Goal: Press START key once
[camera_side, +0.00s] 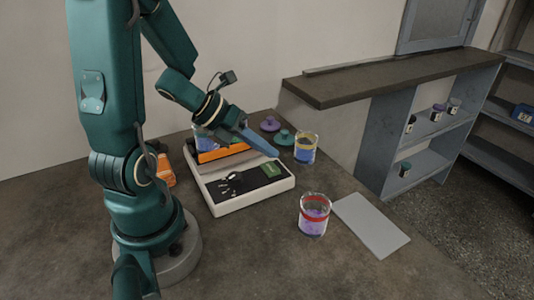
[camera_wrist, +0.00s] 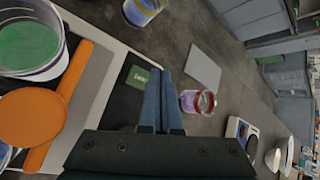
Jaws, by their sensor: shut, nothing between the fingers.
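The sieve shaker (camera_side: 225,205) is a pale box with a dark front panel and an orange clamp bar behind. The panel carries small pale controls (camera_side: 230,183) at its left and a green rectangle (camera_side: 271,170) at its right. The green rectangle with small light lettering also shows in the wrist view (camera_wrist: 138,77). I cannot read which control is the START key. My gripper (camera_side: 276,153) has blue fingers, shut and empty, pointing down to the right above the shaker's back right part. In the wrist view my fingertips (camera_wrist: 159,74) appear just beside the green rectangle and hide part of the panel.
A red-banded jar with purple contents (camera_side: 314,215) stands right of the shaker, beside a flat grey plate (camera_side: 371,224). A jar with blue contents (camera_side: 305,148) and purple (camera_side: 270,124) and teal (camera_side: 284,137) lids are behind. The front table is clear.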

